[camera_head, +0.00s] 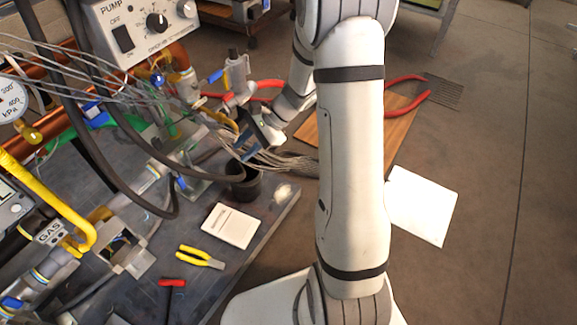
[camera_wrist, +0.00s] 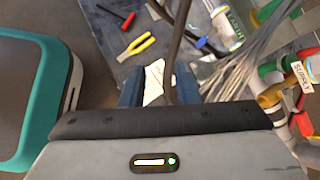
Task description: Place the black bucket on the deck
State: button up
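The black bucket (camera_head: 245,186) stands upright near the right edge of the dark grey bench top (camera_head: 262,226), among cables and a black hose. I cannot tell which surface the task calls the deck. My gripper (camera_head: 249,150) is above the bucket, close to the bundle of grey wires. In the wrist view my gripper's blue fingers (camera_wrist: 160,92) stand apart, with the dark hose (camera_wrist: 177,45) passing between or just beyond them. I cannot make out the bucket in the wrist view. Nothing is clearly held.
A white notepad (camera_head: 231,225), yellow-handled pliers (camera_head: 200,258) and a red-handled tool (camera_head: 172,284) lie on the bench. Pipes, wires and a pump box (camera_head: 135,28) crowd the left.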

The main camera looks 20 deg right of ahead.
jog(key=s+d+r+n+h, duration=0.2)
jog(key=s+r+n+h, duration=0.2)
jog(key=s, duration=0.5)
jog(key=s+d+r+n+h, duration=0.2)
jog(key=s+r+n+h, duration=0.3)
jog(key=s+n, duration=0.5)
notch_tip(320, 180, up, 3)
jog(key=shift+d+f+t, duration=0.15)
jog(key=shift+d+t, duration=0.15)
jog(key=shift+d, duration=0.1)
